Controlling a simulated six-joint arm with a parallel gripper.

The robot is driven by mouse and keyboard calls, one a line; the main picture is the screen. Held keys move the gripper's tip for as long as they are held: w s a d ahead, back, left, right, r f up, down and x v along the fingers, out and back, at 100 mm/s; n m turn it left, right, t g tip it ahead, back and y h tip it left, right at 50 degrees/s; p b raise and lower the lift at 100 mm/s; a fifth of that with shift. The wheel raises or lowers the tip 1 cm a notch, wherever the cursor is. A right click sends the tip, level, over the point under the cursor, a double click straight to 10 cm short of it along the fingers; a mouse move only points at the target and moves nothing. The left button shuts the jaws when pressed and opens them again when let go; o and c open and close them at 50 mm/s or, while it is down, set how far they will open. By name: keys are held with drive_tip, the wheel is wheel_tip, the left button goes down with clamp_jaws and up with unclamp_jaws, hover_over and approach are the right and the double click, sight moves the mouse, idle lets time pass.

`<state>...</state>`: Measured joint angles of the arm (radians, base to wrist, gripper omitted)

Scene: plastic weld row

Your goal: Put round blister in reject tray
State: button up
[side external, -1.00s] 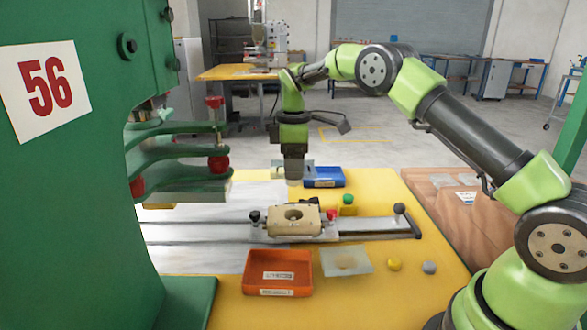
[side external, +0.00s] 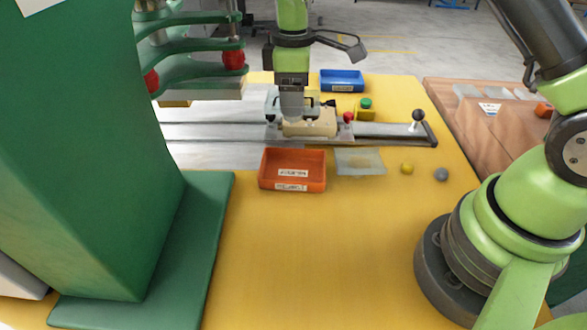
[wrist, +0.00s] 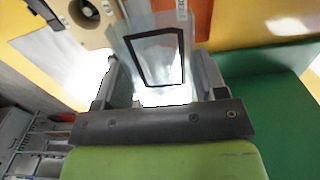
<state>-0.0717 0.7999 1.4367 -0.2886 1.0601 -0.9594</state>
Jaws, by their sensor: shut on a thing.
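My gripper (side external: 291,116) is shut on a clear, whitish plastic blister, seen in the wrist view (wrist: 150,55) as a translucent sheet with a dark rectangular outline. In the side view the clear piece (side external: 272,104) shows around my fingertips, above or beside the beige fixture block. Its round shape cannot be made out. A blue tray (side external: 342,80) stands behind.
The beige block (side external: 318,122) with a hole sits on a metal slide with a black-knobbed handle (side external: 418,116). A clear sheet (side external: 360,160) lies right of the orange tray, with yellow and grey knobs beyond. The green press (side external: 100,130) stands left. The front table is clear.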

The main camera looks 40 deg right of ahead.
drive_tip(key=s+a+f, duration=0.1)
drive_tip(key=s+a, duration=0.2)
hover_over(293, 173)
drive_tip(key=shift+f, duration=4.8)
drive_tip(key=shift+f, duration=0.1)
drive_tip(key=o, duration=0.8)
drive_tip(key=shift+c, duration=0.2)
